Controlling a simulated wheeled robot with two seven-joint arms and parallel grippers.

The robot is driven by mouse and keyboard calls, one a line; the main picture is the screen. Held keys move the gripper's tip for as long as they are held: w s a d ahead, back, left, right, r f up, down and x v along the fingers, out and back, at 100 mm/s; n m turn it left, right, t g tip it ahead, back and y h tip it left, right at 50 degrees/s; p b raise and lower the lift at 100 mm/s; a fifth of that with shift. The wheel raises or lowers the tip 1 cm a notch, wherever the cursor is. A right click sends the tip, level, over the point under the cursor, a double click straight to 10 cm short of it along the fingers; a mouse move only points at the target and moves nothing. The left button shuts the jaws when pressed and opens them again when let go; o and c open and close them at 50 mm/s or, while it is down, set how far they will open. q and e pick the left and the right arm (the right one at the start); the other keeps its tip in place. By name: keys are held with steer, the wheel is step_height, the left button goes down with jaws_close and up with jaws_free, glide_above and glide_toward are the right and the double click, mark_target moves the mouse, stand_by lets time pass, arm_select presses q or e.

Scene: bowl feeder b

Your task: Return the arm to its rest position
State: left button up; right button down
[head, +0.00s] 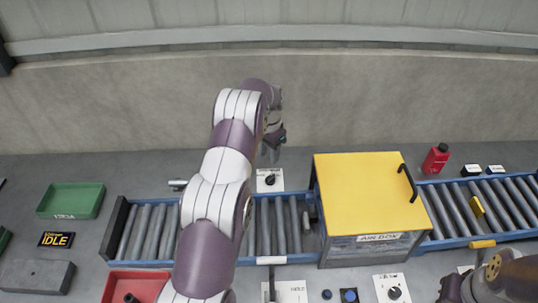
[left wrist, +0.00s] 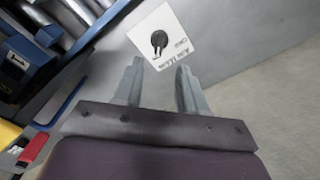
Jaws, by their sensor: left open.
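My left arm reaches up from the bottom of the head view, over the roller conveyor (head: 152,228). Its gripper (head: 273,146) hangs beyond the conveyor's far edge, above and near a white plate with a black knob (head: 270,180). In the left wrist view my left gripper (left wrist: 158,75) has its two grey fingers apart with nothing between them. The knob plate (left wrist: 160,40) lies past the fingertips there, apart from them. My right gripper (head: 450,290) shows only in part at the bottom right corner; its jaws cannot be made out.
A yellow-topped air box (head: 360,178) with a black handle stands across the conveyor. A green tray (head: 72,201) is at left, a red bin (head: 128,285) at lower left. A red bottle (head: 435,159) stands behind the right conveyor. Control plates (head: 392,288) line the front. A wall closes the back.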

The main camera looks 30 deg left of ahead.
arm_select(q)
step_height(320, 180, up, 2)
steer(key=shift+r+p, duration=0.2)
steer(key=shift+p, duration=0.3)
arm_select(e)
step_height(320, 180, up, 2)
steer(key=shift+r, duration=0.2)
arm_select(q)
steer(key=s+d+r+n, duration=0.1)
steer(key=s+d+r, duration=0.1)
steer(key=s+d, duration=0.3)
steer(key=s+d+r+t+b, duration=0.1)
steer(key=s+d+r, duration=0.2)
steer(key=s, duration=1)
steer(key=s+d+r+n, duration=0.1)
steer(key=s+d+r, duration=0.2)
steer(key=s+d, duration=0.6)
steer(key=shift+n+b, duration=0.3)
steer(key=shift+b, duration=0.05)
arm_select(e)
steer(key=shift+w+f, duration=0.1)
steer(key=shift+f, duration=0.8)
